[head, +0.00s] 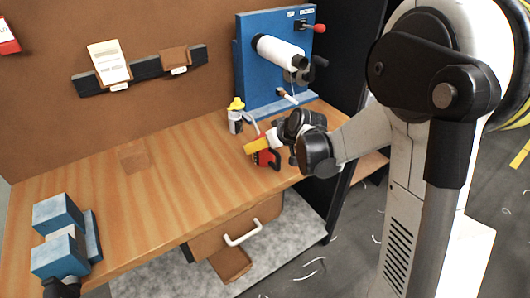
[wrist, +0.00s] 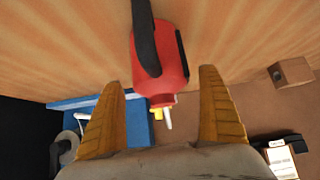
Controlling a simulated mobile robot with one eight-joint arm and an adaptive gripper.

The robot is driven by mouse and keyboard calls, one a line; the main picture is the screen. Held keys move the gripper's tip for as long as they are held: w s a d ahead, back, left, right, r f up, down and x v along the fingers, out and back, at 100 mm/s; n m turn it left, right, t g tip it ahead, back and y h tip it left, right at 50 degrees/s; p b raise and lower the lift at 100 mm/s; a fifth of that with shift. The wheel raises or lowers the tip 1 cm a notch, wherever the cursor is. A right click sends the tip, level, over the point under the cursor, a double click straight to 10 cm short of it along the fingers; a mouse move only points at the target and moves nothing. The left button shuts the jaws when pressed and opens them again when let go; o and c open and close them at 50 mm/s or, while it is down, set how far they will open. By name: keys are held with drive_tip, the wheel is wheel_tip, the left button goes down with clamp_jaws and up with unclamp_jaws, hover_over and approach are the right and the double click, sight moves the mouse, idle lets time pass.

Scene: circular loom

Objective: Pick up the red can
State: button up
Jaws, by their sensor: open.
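The red can (head: 273,160) stands on the wooden workbench near its front right edge, partly hidden behind my gripper in the head view. In the wrist view the red can (wrist: 163,70) has a black handle and a pale, thin spout; it appears upside down, with the bench top above. My gripper (head: 258,146) is at the can with its yellow fingers spread. In the wrist view my gripper (wrist: 160,78) is open, one finger on each side of the can's lower picture part, with gaps between. I cannot tell how deep the can sits between them.
A white bottle with a yellow cap (head: 236,116) stands just behind the can. A blue machine panel (head: 262,88) rises at the back right. A blue vise (head: 58,215) is at the front left, and a small wooden block (head: 133,156) lies mid-bench. The bench middle is mostly clear.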

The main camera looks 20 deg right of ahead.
sight(259, 134)
drive_tip(key=c, duration=1.5)
drive_tip(key=shift+r, duration=0.1)
wheel_tip(259, 134, up, 4)
drive_tip(key=shift+r+p, duration=0.25)
drive_tip(key=shift+p, duration=0.95)
drive_tip(key=s+d+r+p, duration=0.3)
drive_tip(key=d+r, duration=0.3)
drive_tip(key=d, duration=0.5)
drive_tip(key=shift+s+r, duration=0.2)
drive_tip(key=shift+s, duration=0.1)
drive_tip(key=shift+d, duration=0.1)
